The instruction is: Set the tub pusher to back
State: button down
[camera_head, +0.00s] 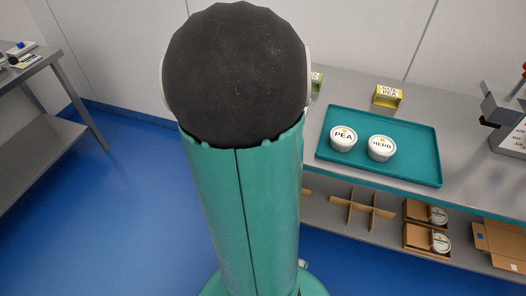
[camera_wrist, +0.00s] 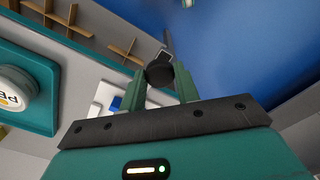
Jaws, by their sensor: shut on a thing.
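In the wrist view my gripper (camera_wrist: 160,80) has its two green fingers closed on a dark round knob (camera_wrist: 159,71). A pale metal piece shows just beyond the knob. I cannot tell how far the tub pusher is moved, as most of it is hidden behind the fingers. In the head view my arm covers the middle, and my gripper is hidden. Two white tubs, PEA (camera_head: 343,138) and HERB (camera_head: 381,148), stand on the teal tray (camera_head: 425,168). A tub (camera_wrist: 14,90) also shows at the left of the wrist view.
The grey bench (camera_head: 463,178) carries a yellow-green label block (camera_head: 387,96) and a grey machine (camera_head: 507,108) at right. Below it, a shelf holds cardboard dividers (camera_head: 358,207) and boxes with tubs (camera_head: 427,228). Another table (camera_head: 42,61) stands at left. Blue floor (camera_head: 125,190) lies open between.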

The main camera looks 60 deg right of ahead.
jog(key=c, duration=1.1)
grip_release()
jog(key=shift+a, duration=0.3)
jog(key=shift+o, duration=0.4)
jog(key=shift+d, duration=0.15)
notch_tip(320, 180, up, 14)
jog(key=shift+f, duration=0.1)
jog(key=w+a+r+n+t, duration=0.1)
jog(key=w+a+n+t, duration=0.1)
jog(key=w+a, duration=0.45)
jog(key=w+a+r+n+t, duration=0.1)
jog(key=w+a+r+n, duration=0.15)
jog(key=a, duration=0.75)
jog(key=a+n+t, duration=0.2)
jog(key=a, duration=1.4)
jog(key=shift+s+a+f+n+t, duration=0.15)
jog(key=shift+s+a+n+t, duration=0.15)
jog(key=shift+a+n, duration=0.1)
